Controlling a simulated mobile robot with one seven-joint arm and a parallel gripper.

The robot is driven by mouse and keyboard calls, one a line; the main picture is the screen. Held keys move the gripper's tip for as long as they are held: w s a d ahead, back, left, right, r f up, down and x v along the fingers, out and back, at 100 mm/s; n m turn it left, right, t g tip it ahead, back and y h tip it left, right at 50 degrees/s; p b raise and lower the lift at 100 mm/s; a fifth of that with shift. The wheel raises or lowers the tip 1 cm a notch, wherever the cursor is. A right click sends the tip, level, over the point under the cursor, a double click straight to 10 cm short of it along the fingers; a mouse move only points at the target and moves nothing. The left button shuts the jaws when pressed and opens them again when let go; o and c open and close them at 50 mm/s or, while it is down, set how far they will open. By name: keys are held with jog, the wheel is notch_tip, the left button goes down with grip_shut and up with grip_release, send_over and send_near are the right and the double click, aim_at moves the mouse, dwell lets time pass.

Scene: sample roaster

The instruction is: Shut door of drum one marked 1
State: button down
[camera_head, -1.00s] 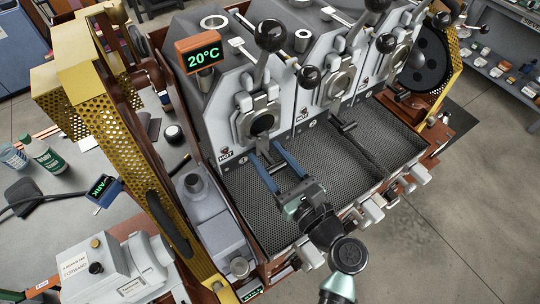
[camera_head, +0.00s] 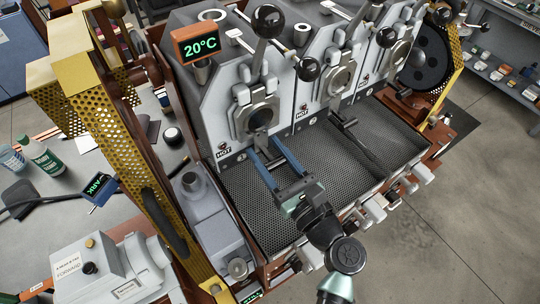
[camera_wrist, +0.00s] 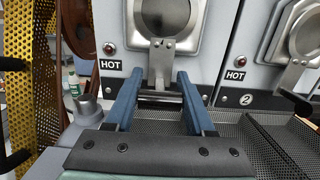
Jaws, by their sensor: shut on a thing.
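The leftmost drum front (camera_head: 228,128) has a metal-framed port with a small door (camera_head: 260,119); in the wrist view its round face (camera_wrist: 166,14) is cut off at the top. A flat handle plate (camera_wrist: 162,62) hangs below it and ends in a crossbar (camera_wrist: 160,97). My gripper (camera_head: 263,160) has its blue fingers on either side of this crossbar, shut on the handle; the fingers also show in the wrist view (camera_wrist: 158,92). Whether the door sits fully flush is unclear. The drum's number is hard to read.
Drum two (camera_wrist: 245,98) stands to the right, with its own door handle (camera_head: 345,122). A perforated cooling tray (camera_head: 330,180) lies below the drums. A yellow perforated guard (camera_head: 105,110) stands left. Black-knobbed levers (camera_head: 268,20) rise above. A 20°C display (camera_head: 197,45) stands at upper left.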

jog(key=c, duration=0.6)
grip_release()
jog(key=shift+w+a, duration=0.1)
jog(key=shift+a, duration=0.2)
jog(key=shift+c, duration=0.2)
jog(key=o, duration=0.4)
jog(key=shift+w+a+f, duration=0.15)
jog(key=shift+w+f, duration=0.15)
jog(key=shift+w, duration=0.15)
jog(key=shift+s+r, duration=0.15)
jog(key=shift+s, duration=0.15)
jog(key=shift+s+d+f, duration=0.2)
jog(key=shift+s+d, duration=0.2)
jog(key=shift+d, duration=0.15)
jog(key=shift+b+v, duration=1.95)
jog(key=shift+v, duration=3.85)
jog(key=shift+s+r, duration=0.1)
jog(key=shift+r, duration=0.1)
